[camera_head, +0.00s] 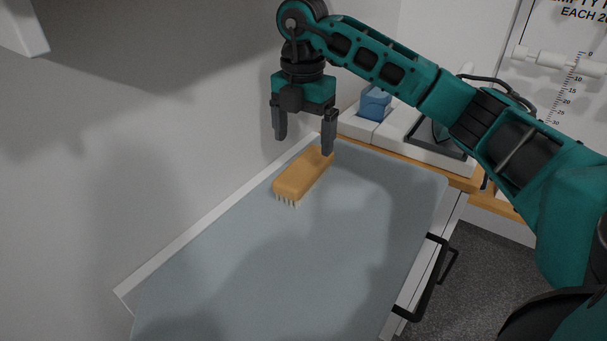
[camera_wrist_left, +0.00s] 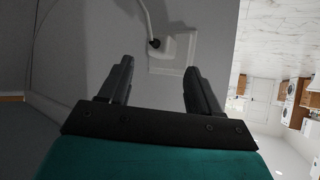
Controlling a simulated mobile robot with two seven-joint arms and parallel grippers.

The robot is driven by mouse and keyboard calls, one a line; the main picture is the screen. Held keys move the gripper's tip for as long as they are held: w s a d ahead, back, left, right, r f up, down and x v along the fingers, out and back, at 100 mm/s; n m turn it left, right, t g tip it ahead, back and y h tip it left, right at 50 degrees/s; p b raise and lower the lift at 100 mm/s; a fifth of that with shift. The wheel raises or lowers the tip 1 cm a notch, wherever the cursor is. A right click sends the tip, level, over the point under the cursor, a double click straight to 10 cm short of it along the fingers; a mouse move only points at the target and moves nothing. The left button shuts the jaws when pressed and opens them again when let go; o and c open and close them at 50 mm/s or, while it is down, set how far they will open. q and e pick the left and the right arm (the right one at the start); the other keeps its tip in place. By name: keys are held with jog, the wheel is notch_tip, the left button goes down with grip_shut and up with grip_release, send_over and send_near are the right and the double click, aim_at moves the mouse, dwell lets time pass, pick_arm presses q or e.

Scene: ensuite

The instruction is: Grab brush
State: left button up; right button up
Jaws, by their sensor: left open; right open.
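A brush (camera_head: 302,174) with an orange-tan back and pale bristles lies on a grey-blue surface, near its far left edge. My right gripper (camera_head: 305,143) is open and empty above the brush's far end, pointing down. Its right finger overlaps the brush's far end in the picture; I cannot tell whether they touch. My left gripper (camera_wrist_left: 158,90) shows only in the left wrist view. It is open, with nothing between its fingers, and faces a wall with a plug and socket. The brush does not show in that view.
The grey-blue surface (camera_head: 300,250) is otherwise clear. A drawer handle (camera_head: 428,280) is at its right side. A wooden-edged counter behind holds a blue box (camera_head: 374,103) and white items. A wall (camera_head: 130,130) stands close on the left. A white plug (camera_wrist_left: 172,44) is in the wall socket.

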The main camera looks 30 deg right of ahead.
aim_at(305, 164)
notch_tip(305, 164, down, 8)
jog(key=shift+s+d+r, duration=0.15)
jog(key=shift+r, duration=0.05)
dwell(0.3)
jog(key=c, duration=1.1)
